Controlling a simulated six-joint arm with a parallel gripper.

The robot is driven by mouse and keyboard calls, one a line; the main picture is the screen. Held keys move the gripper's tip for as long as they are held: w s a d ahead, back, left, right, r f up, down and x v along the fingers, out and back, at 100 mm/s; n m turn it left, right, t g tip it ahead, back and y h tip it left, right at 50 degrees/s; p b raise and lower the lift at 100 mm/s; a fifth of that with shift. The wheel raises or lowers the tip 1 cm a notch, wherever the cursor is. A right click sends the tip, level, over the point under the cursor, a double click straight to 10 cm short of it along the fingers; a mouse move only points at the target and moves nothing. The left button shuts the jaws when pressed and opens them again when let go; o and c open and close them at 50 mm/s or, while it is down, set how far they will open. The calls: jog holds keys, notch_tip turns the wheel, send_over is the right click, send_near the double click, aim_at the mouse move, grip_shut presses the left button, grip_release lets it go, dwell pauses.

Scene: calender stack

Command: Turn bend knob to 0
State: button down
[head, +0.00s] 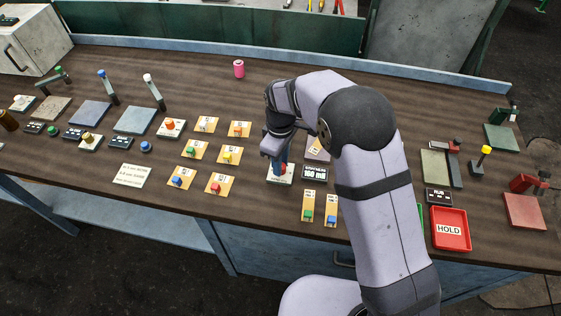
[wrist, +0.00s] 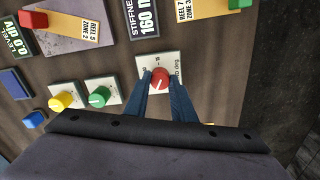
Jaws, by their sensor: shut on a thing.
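The red knob (wrist: 159,77) sits on a pale plate (wrist: 144,65) with small numbers and a partly hidden label ending in "deg". The rest of its label is covered, so I cannot read the name or the setting. My gripper (wrist: 160,88) has its two blue fingers on either side of the knob, shut on it. In the head view my gripper (head: 281,160) points down at the plate (head: 279,180), and the red knob (head: 283,168) shows only in part beside the fingers.
In the wrist view a green knob (wrist: 99,97) and a yellow knob (wrist: 61,100) are to the left. Yellow cards with coloured buttons lie around. A red HOLD tray (head: 465,241) is at the right.

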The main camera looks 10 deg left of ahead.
jog(key=n, duration=0.5)
jog(key=shift+n, duration=0.4)
dwell(0.3)
jog(key=c, duration=1.5)
grip_release()
jog(key=shift+r+b, duration=1.1)
jog(key=shift+r, duration=2.6)
